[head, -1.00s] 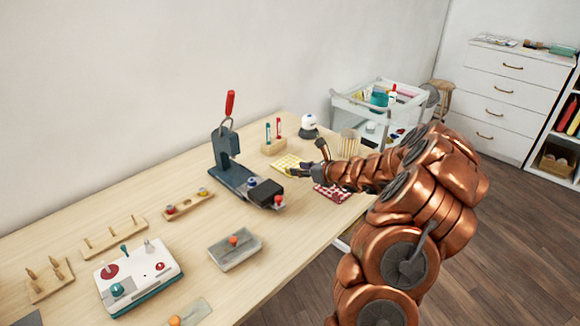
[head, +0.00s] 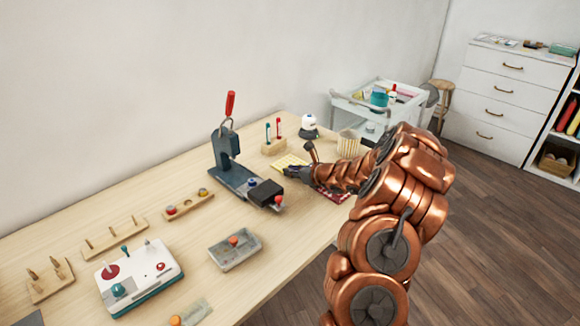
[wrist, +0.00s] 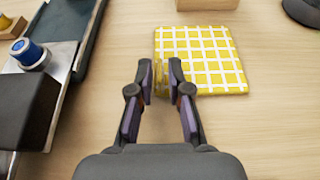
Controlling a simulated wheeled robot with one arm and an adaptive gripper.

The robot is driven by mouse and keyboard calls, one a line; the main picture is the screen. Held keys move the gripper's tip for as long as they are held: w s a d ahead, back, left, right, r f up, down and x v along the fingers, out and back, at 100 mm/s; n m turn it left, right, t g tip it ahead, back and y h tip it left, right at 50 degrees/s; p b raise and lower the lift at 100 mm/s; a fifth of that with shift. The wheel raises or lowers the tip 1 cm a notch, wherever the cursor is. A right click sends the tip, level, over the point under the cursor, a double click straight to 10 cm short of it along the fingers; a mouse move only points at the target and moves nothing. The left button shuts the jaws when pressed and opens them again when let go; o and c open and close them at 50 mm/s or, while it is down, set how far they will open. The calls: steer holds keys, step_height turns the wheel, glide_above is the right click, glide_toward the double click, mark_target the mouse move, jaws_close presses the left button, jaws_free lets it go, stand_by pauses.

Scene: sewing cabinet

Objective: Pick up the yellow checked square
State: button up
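The yellow checked square (wrist: 205,60), a flat yellow piece with white lines, lies on the table in the wrist view. In the head view, part of it shows (head: 286,162) beside my gripper (head: 297,172). In the wrist view my gripper (wrist: 161,78) is partly open with a narrow gap between its fingertips. The tips appear over the square's near left corner; some yellow shows in the gap. I cannot tell whether they touch it. Most of the square lies to the right of and beyond the fingers.
A dark blue press with a red handle (head: 226,150) stands left of my gripper. A red checked piece (head: 333,195) lies partly under my arm. A wooden holder with pins (head: 274,147), a white-topped object (head: 309,126) and a striped cup (head: 347,146) stand behind.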

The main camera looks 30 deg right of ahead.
jaws_close()
steer(key=shift+r, duration=0.15)
steer(key=shift+r, duration=0.25)
step_height(320, 180, up, 3)
steer(key=s+d, duration=0.1)
steer(key=s, duration=0.4)
steer(key=s+d, duration=0.1)
steer(key=s, duration=0.4)
steer(key=s+d+r+b, duration=0.1)
steer(key=s, duration=0.4)
steer(key=shift+s+d+r, duration=0.1)
steer(key=shift+s, duration=0.25)
